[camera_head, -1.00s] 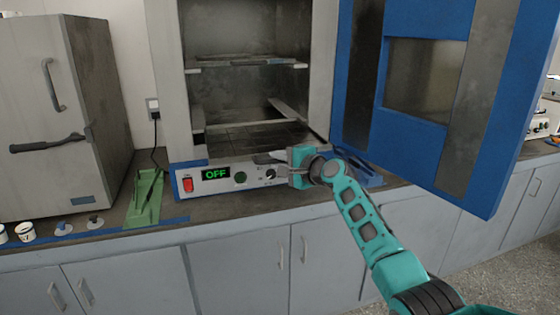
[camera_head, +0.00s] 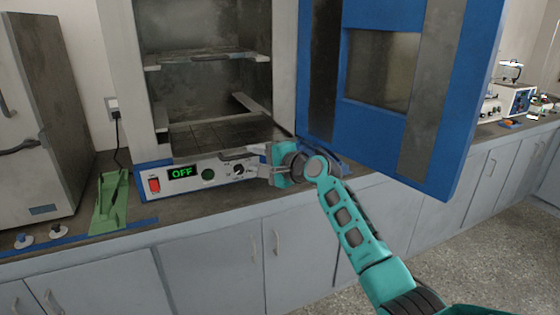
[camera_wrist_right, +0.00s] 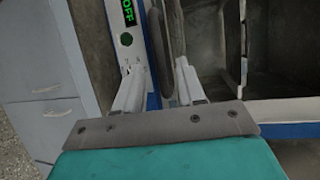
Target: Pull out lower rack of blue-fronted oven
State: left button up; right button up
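The blue-fronted oven (camera_head: 120,40) stands on the counter with its blue door (camera_head: 430,90) swung wide open to the right. The lower rack (camera_head: 205,133) lies low in the dark chamber, below an upper shelf (camera_head: 200,60). My right gripper (camera_head: 262,172) is at the oven's lower front right corner, beside the control panel and below the chamber opening. In the right wrist view its two fingers (camera_wrist_right: 160,88) stand apart, with a thin grey plate-like edge (camera_wrist_right: 168,50) between them, seemingly the rack's front. Firm contact does not show. My left gripper is out of view.
The control panel (camera_head: 210,172) shows a green OFF display and a red switch. A green stand (camera_head: 110,205) and a grey cabinet (camera_head: 35,120) are to the left. Lower cupboards (camera_head: 210,265) line the counter front. The open door stands close above my right forearm.

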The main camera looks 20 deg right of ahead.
jog(key=v, duration=0.8)
jog(key=s+a+f+n+g+h, duration=0.1)
jog(key=s+f+n+h, duration=0.15)
jog(key=s+f, duration=0.45)
jog(key=s+a+f+n+g+h, duration=0.1)
jog(key=s+f+n, duration=0.3)
jog(key=f, duration=0.8)
jog(key=s+a+f+n, duration=0.1)
jog(key=s+f+n, duration=0.2)
jog(key=s, duration=0.3)
jog(key=s+a+f+n+g+h, duration=0.1)
jog(key=s+a+f+n, duration=0.1)
jog(key=s, duration=0.5)
jog(key=s+a+f+n, duration=0.1)
jog(key=s+f+n, duration=0.4)
jog(key=s+f, duration=0.1)
jog(key=shift+s+a+g, duration=0.25)
jog(key=shift+s+g, duration=0.15)
jog(key=shift+s, duration=0.1)
